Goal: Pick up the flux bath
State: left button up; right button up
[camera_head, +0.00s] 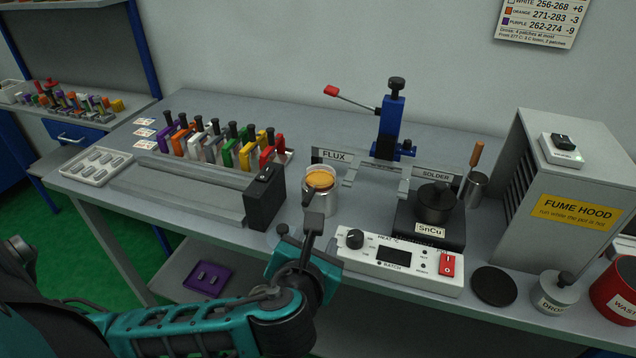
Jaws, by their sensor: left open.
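The flux bath (320,179) is a small pale metal cup with orange liquid in it. It stands on the grey bench just in front of the FLUX sign (334,156). I cannot tell whether the fingers touch the cup. My right gripper is not in view.
A dark block (265,198) ends the long grey tray just left of the cup. A white control box (400,262) lies close at the right front. The solder pot (435,203) and the fume hood (565,190) stand farther right. A lever press (391,125) stands behind.

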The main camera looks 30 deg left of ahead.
aim_at(310, 196)
pick_arm(q)
jog(key=w+a, duration=0.2)
jog(key=w, duration=0.1)
jog(key=w+a+m+y, duration=0.1)
jog(key=w+a, duration=0.2)
jog(key=w+a+f+m, duration=0.1)
jog(key=w+a, duration=0.1)
jog(key=w, duration=0.1)
jog(key=shift+w+a, duration=0.15)
jog(key=shift+w+a+f, duration=0.2)
jog(key=shift+w, duration=0.3)
jog(key=shift+c, duration=0.3)
grip_shut()
jog(key=shift+t, duration=0.3)
